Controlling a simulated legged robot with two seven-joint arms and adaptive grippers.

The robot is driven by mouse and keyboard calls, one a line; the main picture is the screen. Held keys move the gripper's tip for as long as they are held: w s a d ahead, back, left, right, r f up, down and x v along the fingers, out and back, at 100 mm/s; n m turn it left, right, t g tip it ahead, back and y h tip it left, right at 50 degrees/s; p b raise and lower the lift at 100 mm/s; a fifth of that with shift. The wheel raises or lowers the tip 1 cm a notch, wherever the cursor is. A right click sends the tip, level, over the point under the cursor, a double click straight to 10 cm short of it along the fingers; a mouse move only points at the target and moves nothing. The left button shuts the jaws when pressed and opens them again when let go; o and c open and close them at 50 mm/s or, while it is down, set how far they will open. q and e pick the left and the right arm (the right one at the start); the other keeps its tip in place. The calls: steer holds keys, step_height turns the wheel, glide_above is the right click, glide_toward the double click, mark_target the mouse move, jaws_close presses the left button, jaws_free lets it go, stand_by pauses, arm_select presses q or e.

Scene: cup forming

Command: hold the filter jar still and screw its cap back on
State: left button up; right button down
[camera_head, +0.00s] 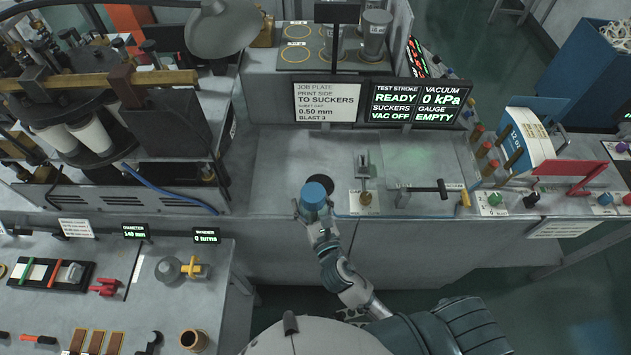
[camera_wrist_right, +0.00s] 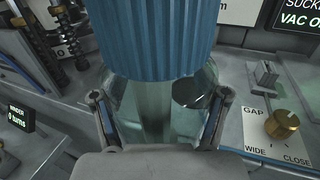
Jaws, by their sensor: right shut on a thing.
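The filter jar is a clear glass body (camera_wrist_right: 128,112) with a blue ribbed cap (camera_wrist_right: 155,38) at its top. In the head view the blue cap (camera_head: 314,194) shows at the front edge of the grey bench, just in front of a dark round hole. My right gripper (camera_head: 317,216) is shut around the clear body below the cap, with one finger on each side in the wrist view (camera_wrist_right: 160,100). I cannot tell whether the cap's thread is engaged. Most of the jar is hidden by the cap in the head view. My left gripper is not in view.
The dark hole (camera_head: 321,183) is in the bench top. A brass GAP knob (camera_wrist_right: 282,124) stands to the jar's right. A black-handled bar (camera_head: 428,190) lies further right. A blue hose (camera_head: 165,186) runs at left. The lower left bench (camera_head: 215,290) holds small tools.

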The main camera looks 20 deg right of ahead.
steer(key=shift+s+d+f+m+h, duration=0.15)
steer(key=shift+d+m+h, duration=0.15)
steer(key=shift+d+h, duration=0.15)
steer(key=shift+d, duration=0.15)
steer(key=shift+w+d, duration=0.1)
steer(key=shift+w, duration=0.2)
steer(key=w+d, duration=0.1)
steer(key=w, duration=0.4)
steer(key=w+d+f+p, duration=0.1)
steer(key=w, duration=0.4)
steer(key=w+d, duration=0.2)
steer(key=w, duration=0.3)
steer(key=shift+f, duration=0.2)
steer(key=shift+f, duration=1.75)
steer(key=shift+f+b, duration=0.1)
steer(key=shift+b, duration=0.2)
